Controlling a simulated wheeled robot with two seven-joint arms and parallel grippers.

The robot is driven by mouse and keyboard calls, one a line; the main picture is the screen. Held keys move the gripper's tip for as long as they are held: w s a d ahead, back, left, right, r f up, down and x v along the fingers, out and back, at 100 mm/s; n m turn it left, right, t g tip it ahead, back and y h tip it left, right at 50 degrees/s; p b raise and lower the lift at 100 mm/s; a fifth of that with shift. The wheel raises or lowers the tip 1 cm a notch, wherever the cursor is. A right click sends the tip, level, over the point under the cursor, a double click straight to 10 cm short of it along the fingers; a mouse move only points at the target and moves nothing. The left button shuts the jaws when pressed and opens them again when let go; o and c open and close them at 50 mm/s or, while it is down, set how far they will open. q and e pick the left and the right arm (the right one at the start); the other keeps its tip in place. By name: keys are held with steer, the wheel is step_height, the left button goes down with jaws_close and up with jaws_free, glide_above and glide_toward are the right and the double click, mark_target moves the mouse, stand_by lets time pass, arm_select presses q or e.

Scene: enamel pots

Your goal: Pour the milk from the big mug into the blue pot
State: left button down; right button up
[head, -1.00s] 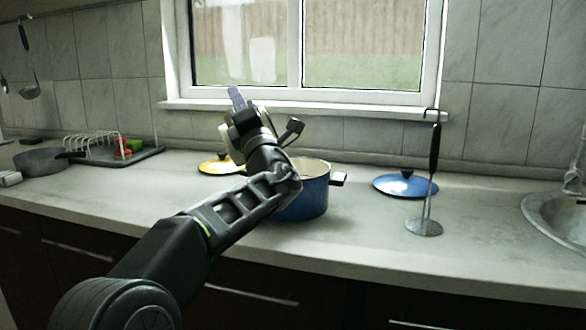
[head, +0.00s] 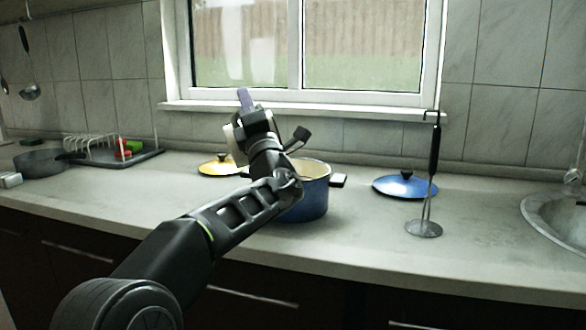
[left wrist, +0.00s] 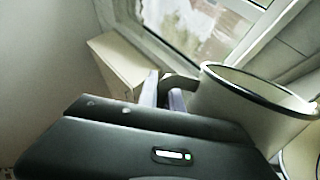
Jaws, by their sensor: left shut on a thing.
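The big mug (left wrist: 240,108), cream with a dark rim and dark handle, fills the right of the left wrist view. My left gripper (head: 245,100) is shut on its handle; its purple fingers (left wrist: 164,92) meet the handle beside the mug's wall. In the head view the gripper hides most of the mug; only a pale sliver shows. The blue pot (head: 309,200), cream inside, stands on the counter just right of and below the gripper, partly behind my arm. A piece of its rim seems to show in the left wrist view. No milk is visible. My right gripper is out of view.
A blue lid (head: 404,186) lies right of the pot and a yellow lid (head: 216,166) left of it. A grey pan (head: 40,161) and dish rack (head: 90,150) are far left.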

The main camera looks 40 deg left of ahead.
arm_select(q)
steer(key=shift+w+d+m+t+h+p, duration=0.3)
steer(key=shift+w+d+m+t+p, duration=0.25)
steer(key=shift+w+d+m+t, duration=0.45)
steer(key=shift+w+d+r+m+t+h+p, duration=0.2)
steer(key=shift+w+d+m+t+h+p, duration=0.15)
steer(key=shift+m+t+h+p, duration=0.4)
steer(key=shift+w+d+r+m+t+h+p, duration=0.2)
steer(key=shift+w+d+m+t+p, duration=0.25)
steer(key=shift+m, duration=0.6)
steer(key=shift+w+d+r+m+t+h+p, duration=0.15)
steer(key=shift+w+m+t+h+p, duration=0.25)
steer(key=shift+m+p, duration=0.45)
steer(key=s+a+f+n+g+y+b, duration=0.1)
steer(key=n+b, duration=0.1)
steer(key=s+a+f+n+g+y+b, duration=0.1)
steer(key=s+n+g+b, duration=0.1)
steer(key=n+b, duration=0.1)
steer(key=shift+a+f+y, duration=0.15)
steer(key=shift+y, duration=0.2)
steer(key=s+a+n+g+b, duration=0.1)
steer(key=n, duration=0.1)
steer(key=s+a+r+n+g+y, duration=0.1)
steer(key=shift+s+a+n+g+b, duration=0.35)
steer(key=shift+s+g, duration=0.05)
steer(key=shift+s+a+r+n+g+y+p, duration=0.15)
steer(key=shift+s+r+n+g+y+p, duration=0.25)
steer(key=shift+p, duration=0.35)
steer(key=shift+w, duration=0.3)
steer(key=shift+s, duration=0.1)
